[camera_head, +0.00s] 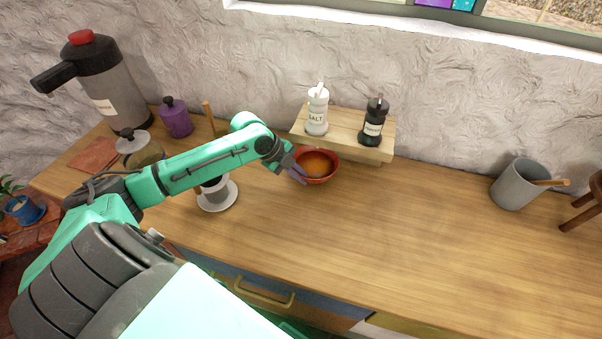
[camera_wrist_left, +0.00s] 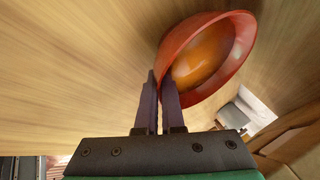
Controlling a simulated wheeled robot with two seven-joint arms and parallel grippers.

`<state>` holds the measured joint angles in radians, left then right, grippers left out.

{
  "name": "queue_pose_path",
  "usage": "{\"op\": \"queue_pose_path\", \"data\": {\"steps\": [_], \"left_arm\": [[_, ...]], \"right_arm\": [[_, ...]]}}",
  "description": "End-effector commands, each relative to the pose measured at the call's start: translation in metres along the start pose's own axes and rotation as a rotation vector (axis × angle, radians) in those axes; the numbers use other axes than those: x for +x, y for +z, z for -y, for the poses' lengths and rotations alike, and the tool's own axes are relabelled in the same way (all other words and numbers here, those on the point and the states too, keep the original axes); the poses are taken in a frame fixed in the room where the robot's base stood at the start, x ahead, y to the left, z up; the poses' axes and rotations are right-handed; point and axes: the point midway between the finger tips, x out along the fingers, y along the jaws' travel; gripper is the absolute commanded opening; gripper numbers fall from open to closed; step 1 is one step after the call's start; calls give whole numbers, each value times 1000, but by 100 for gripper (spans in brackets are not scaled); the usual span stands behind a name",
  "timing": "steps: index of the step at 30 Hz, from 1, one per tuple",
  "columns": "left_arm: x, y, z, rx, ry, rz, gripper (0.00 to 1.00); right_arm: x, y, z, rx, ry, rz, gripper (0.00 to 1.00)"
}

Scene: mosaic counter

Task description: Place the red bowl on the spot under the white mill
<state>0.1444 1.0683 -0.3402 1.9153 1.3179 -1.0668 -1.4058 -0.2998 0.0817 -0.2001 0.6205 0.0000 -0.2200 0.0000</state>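The red bowl (camera_head: 330,178), orange-brown inside, is in front of the wooden riser at the counter's back. My left gripper (camera_head: 297,172) is at the bowl's left rim. In the left wrist view, the two fingers (camera_wrist_left: 160,85) are close together with the wall of the bowl (camera_wrist_left: 245,45) between their tips. I cannot tell whether the bowl touches the counter. The white mill (camera_head: 317,112), labelled SALT, stands upright on the left of the riser (camera_head: 345,142), behind the bowl. My right gripper is not in view.
A black mill (camera_head: 374,122) stands on the riser's right. A cup on a white saucer (camera_head: 218,203) is below my left forearm. A purple canister (camera_head: 176,118) and a large flask (camera_head: 105,88) are at the left. A grey pot (camera_head: 516,186) is at the right. The middle-right counter is clear.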

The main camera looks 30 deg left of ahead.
Motion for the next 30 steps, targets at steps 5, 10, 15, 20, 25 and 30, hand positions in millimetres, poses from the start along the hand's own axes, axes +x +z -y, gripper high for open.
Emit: {"op": "queue_pose_path", "data": {"steps": [5, 10, 15, 20, 25, 30], "left_arm": [[0, 0, -1, 0, 1, 0, 34], [0, 0, 0, 0, 1, 0, 34], [-2, 1, -1, -1, 0, 1, 34], [-22, 2, -1, -1, 1, 4, 34], [-60, 1, -2, 1, 6, 6, 34], [-88, 0, -1, -4, 6, 0, 34]], "right_arm": [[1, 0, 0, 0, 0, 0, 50], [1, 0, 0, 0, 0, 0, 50], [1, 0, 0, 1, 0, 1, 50], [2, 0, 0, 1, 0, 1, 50], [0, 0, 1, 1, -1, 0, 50], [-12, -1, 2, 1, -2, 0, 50]]}}
